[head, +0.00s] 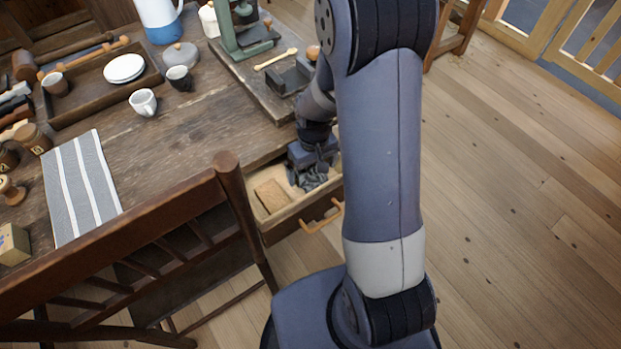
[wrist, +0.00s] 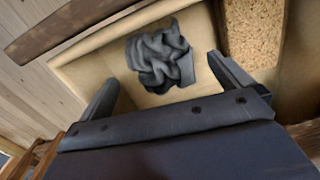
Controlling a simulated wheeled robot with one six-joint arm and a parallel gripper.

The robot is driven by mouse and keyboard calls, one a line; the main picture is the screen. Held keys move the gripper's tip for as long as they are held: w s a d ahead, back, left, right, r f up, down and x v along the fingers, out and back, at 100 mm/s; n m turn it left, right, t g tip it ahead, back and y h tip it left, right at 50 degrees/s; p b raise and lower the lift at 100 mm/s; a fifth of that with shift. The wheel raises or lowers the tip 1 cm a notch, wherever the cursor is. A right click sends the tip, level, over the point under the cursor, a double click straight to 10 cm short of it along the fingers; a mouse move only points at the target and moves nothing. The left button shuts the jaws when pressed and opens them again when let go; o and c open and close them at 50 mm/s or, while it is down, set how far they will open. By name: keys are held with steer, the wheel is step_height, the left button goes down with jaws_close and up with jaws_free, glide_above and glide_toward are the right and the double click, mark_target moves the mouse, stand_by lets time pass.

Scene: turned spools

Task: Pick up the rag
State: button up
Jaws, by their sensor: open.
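The rag is a crumpled dark grey cloth (wrist: 160,58) lying in an open wooden drawer (wrist: 92,62) in the wrist view. In the head view the rag (head: 314,180) shows partly below my gripper. My gripper (wrist: 160,92) is open and empty, its two fingers spread wide, with the rag ahead of and between their tips. In the head view my gripper (head: 313,165) reaches down into the drawer (head: 295,211) under the table's edge. I cannot tell how high the fingertips are above the drawer floor.
A brown cork-like block (head: 271,195) lies in the drawer beside the rag; it also shows in the wrist view (wrist: 252,35). A wooden chair (head: 190,195) stands close left of the drawer. The table (head: 195,125) above holds cups and a striped cloth (head: 82,185).

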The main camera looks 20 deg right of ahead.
mark_target(312, 175)
steer(key=shift+s+a+f, duration=0.1)
steer(key=shift+f, duration=1.4)
steer(key=shift+c, duration=0.2)
steer(key=c, duration=1.1)
steer(key=shift+r, duration=0.1)
step_height(312, 175, up, 18)
steer(key=p, duration=0.3)
